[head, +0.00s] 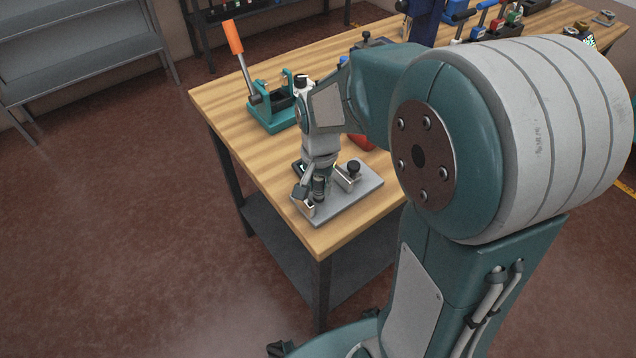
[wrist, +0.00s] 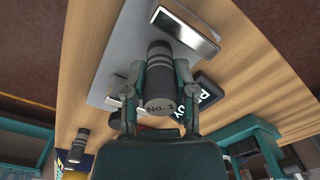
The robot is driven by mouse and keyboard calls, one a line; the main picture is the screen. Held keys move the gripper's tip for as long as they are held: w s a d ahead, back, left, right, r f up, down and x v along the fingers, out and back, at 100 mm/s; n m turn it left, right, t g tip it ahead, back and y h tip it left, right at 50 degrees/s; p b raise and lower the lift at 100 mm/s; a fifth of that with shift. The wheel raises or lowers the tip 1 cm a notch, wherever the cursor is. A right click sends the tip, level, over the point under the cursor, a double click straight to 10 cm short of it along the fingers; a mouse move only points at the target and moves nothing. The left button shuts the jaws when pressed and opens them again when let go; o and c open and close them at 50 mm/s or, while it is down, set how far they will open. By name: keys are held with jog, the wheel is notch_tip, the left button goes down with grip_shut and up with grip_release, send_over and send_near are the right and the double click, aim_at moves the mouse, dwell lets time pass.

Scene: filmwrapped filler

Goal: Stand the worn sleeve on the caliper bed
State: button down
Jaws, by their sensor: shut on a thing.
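A dark cylindrical sleeve with a grey end marked "No. 1" (wrist: 160,104) is between the two fingers of my gripper (wrist: 159,85), which is shut on it. In the head view my gripper (head: 316,190) points down over the grey caliper bed (head: 352,201) at the table's near corner, and the sleeve shows dark between the fingers (head: 319,186). The bed's plate (wrist: 127,45) also shows behind the sleeve in the wrist view. The sleeve looks about upright. I cannot tell whether its lower end touches the bed.
A metal block (wrist: 184,28) stands on the bed close to the sleeve, and a black knob (head: 354,167) is there too. A black lettered plate (wrist: 208,92) lies beside the bed. A green press with an orange handle (head: 235,38) stands farther back on the wooden table (head: 222,98).

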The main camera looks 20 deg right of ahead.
aim_at(319, 180)
jog(key=c, duration=0.7)
grip_release()
jog(key=shift+f, duration=0.1)
jog(key=shift+o, duration=1.4)
jog(key=shift+a, duration=0.25)
notch_tip(319, 180, up, 12)
jog(key=shift+r, duration=0.1)
jog(key=shift+s+r, duration=0.25)
jog(key=shift+s, duration=0.05)
jog(key=s+r+n+t, duration=0.1)
jog(key=s+n+t, duration=0.4)
jog(key=s, duration=0.8)
jog(key=shift+s+r+n, duration=0.25)
jog(key=shift+s+n, duration=0.05)
jog(key=shift+n, duration=0.8)
